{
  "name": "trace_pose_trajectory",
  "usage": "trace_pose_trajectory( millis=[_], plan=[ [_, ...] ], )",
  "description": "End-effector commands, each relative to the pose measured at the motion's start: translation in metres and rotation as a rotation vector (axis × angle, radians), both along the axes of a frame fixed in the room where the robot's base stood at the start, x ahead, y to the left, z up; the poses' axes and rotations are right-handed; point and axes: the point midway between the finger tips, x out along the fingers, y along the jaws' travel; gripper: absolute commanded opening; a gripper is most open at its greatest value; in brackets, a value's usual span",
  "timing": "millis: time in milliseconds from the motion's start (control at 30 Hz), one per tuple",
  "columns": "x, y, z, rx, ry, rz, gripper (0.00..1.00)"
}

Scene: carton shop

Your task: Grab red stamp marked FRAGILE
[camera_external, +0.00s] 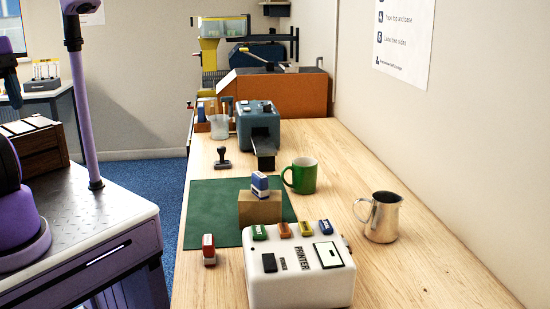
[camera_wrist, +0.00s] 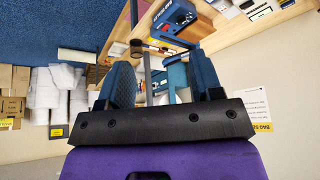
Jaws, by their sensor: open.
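A small red stamp (camera_external: 209,249) with a pale lower part stands on the wooden table, near its left edge and left of the white printer. Its lettering is too small to read. The stamp cannot be made out in the wrist view. My gripper (camera_wrist: 163,78) shows in the wrist view with its two blue fingers apart. No object is held between them; background things show through the gap. My gripper is well away from the stamp.
The white printer (camera_external: 300,272) carries several coloured stamps. A blue stamp (camera_external: 260,184) stands on a cardboard box (camera_external: 259,208) on the green mat (camera_external: 213,204). A black-handled stamp (camera_external: 222,158), green mug (camera_external: 301,175) and metal jug (camera_external: 380,217) stand farther back or right.

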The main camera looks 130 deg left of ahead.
Motion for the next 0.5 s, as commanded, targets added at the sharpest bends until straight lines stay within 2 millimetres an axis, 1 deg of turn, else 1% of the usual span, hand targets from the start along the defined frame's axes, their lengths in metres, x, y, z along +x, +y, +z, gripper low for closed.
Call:
trace_pose_trajectory(
  millis=[167,367,500],
  plan=[
    [0.009,0.005,-0.003,-0.029,0.046,0.049,0.6],
    [0.039,0.025,-0.017,-0.146,0.187,0.22,0.6],
    [0.061,0.045,-0.03,-0.249,0.289,0.359,0.6]
  ],
)
